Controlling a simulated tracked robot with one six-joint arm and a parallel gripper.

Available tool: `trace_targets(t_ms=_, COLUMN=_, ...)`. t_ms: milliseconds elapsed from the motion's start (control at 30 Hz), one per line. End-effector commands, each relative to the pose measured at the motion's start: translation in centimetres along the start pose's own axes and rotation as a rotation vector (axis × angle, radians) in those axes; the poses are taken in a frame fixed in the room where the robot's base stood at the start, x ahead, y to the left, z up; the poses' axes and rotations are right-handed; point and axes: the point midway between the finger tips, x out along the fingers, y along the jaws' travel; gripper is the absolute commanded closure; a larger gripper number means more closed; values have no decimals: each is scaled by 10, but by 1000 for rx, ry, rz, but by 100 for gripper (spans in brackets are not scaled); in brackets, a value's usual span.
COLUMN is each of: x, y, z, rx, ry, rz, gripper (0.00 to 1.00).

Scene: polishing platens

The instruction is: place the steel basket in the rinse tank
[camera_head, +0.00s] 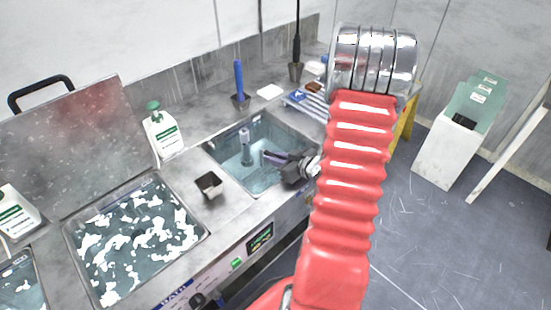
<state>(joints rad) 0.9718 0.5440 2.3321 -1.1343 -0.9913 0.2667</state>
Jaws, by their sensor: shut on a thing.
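The tank with clear bluish water (227,156), which I take for the rinse tank, is set in the steel counter at the middle of the view. My gripper (264,156) reaches in from the right over this tank, its dark jaws pointing left. A grey upright piece (245,143) stands at the jaw tips, with its lower end at or in the water. It looks like the handle of the steel basket, and my gripper is shut on it. The basket's body cannot be made out clearly. My red sleeved arm hides the tank's right surroundings.
A small dark open holder (210,185) stands left of the tank. A foamy bath (130,245) with a raised lid (75,130) lies further left. A white bottle (162,132), a blue-handled tool (239,80) and a white block (270,91) stand behind.

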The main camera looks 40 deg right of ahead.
Motion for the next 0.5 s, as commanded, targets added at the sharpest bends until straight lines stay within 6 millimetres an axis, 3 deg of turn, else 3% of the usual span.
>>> trace_targets(t_ms=467, x=3, y=0, z=4, rx=-1, ry=3, rz=1, gripper=100)
trace_targets(t_ms=500, x=3, y=0, z=6, rx=0, ry=1, rz=0, gripper=85)
